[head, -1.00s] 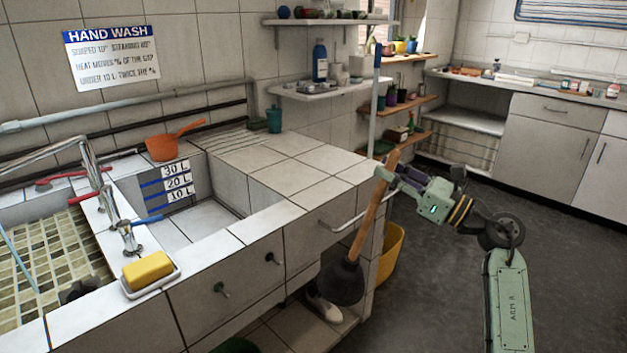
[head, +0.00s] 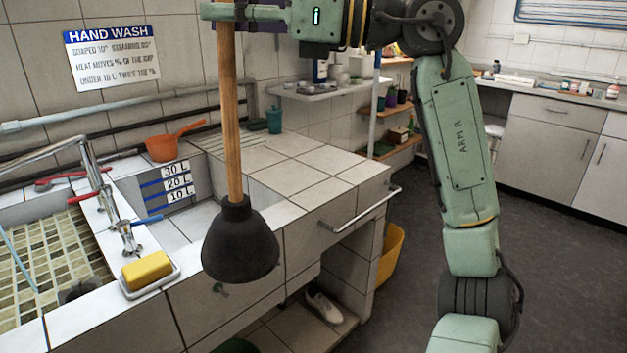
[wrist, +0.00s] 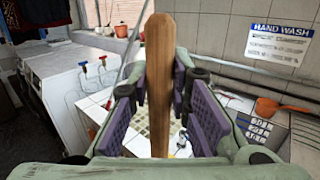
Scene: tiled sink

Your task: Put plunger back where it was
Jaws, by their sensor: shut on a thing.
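The plunger has a wooden handle and a black rubber cup (head: 240,245). It hangs nearly upright, cup down, in front of the tiled sink counter and hides part of the basin's front wall. My gripper (head: 226,12) is shut on the upper handle at the top of the head view. In the wrist view the wooden handle (wrist: 159,85) stands between the purple pads of my gripper (wrist: 158,112). The handle's top end shows in the wrist view, above the pads.
An orange pot (head: 165,148) and teal cup (head: 274,120) stand at the back. A metal rail (head: 362,210) juts from the counter's right end. A yellow bucket (head: 392,255) and white shoe (head: 323,307) are low down.

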